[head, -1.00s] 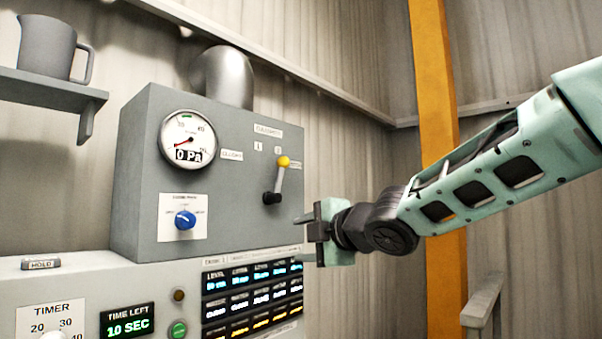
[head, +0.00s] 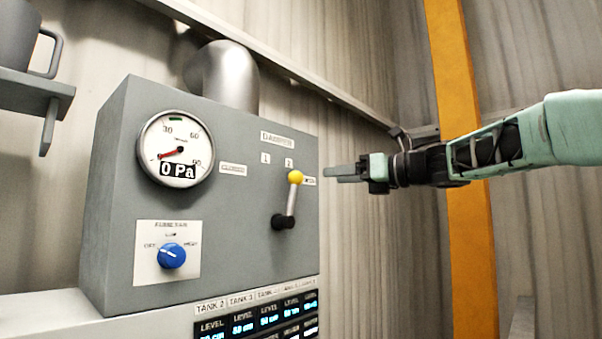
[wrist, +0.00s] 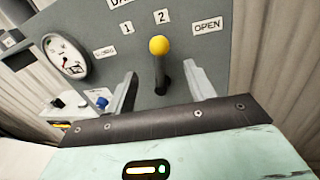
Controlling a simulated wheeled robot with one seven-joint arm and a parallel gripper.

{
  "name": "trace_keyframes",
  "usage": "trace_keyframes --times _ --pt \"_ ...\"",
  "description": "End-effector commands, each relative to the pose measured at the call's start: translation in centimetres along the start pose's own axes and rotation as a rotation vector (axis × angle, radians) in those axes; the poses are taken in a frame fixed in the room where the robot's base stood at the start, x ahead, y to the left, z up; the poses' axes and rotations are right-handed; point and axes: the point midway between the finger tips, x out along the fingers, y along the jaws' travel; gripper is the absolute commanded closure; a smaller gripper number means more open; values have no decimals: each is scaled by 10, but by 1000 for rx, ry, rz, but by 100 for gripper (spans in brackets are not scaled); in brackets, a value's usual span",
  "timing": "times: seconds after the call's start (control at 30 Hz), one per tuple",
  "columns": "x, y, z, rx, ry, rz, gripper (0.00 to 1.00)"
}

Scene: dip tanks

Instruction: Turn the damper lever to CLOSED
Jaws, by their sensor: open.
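The damper lever (head: 291,200) is a short metal rod with a yellow ball knob on the grey control box (head: 235,235). It pivots on a black hub and points up, tilted slightly right, close to the label 2. A label on the lever's left is hard to read in the head view; the OPEN label (wrist: 207,26) is on its right in the wrist view. My gripper (head: 345,173) is to the right of the knob, apart from it. In the wrist view my gripper (wrist: 163,92) has its fingers spread, with the lever (wrist: 159,62) showing beyond and between them. Nothing is held.
A gauge (head: 176,149) reading 0 Pa and a blue fume fan knob (head: 172,255) are left of the lever. Tank displays (head: 262,320) are below. A shelf (head: 30,92) with a jug juts out at the left. A yellow post (head: 465,200) stands behind my arm.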

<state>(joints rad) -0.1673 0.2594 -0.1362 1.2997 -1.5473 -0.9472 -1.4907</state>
Motion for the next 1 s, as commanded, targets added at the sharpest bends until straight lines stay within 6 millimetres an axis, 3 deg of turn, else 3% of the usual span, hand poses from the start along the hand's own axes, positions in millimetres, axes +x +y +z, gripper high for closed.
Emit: trace_keyframes --times 0.3,0.5,0.97,1.0 --pt "67 1 4 3 1 3 46" --pt "95 0 3 3 0 0 46" --pt "107 0 0 2 -1 -1 46" --pt "107 0 0 2 -1 -1 54"
